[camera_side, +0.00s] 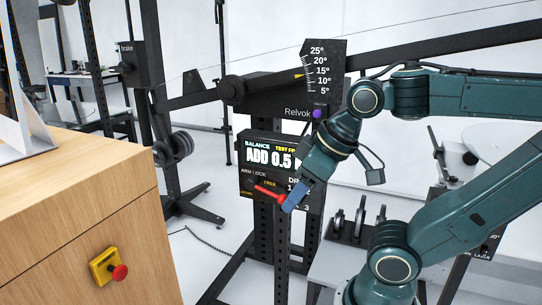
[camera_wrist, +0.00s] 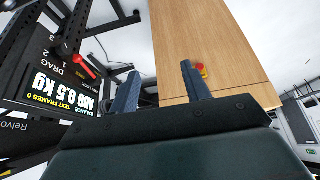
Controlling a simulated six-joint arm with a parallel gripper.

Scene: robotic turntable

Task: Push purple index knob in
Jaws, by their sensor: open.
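The purple index knob (camera_side: 317,114) is a small round knob on the black Relvok housing (camera_side: 275,97), below the angle scale, in the side view. Whether it is in or out cannot be told. It does not show in the wrist view. My gripper (camera_side: 291,203) points down and to the left, with its fingertips well below the knob, beside the red lever and in front of the display panel. In the wrist view my gripper (camera_wrist: 160,72) has its two fingers apart with nothing between them.
A red lever (camera_side: 269,192) sticks out close to my fingertips, below the display (camera_side: 270,155). A wooden cabinet (camera_side: 80,200) with a red stop button (camera_side: 119,272) stands at left. Black upright posts and a long bar (camera_side: 430,47) surround the housing.

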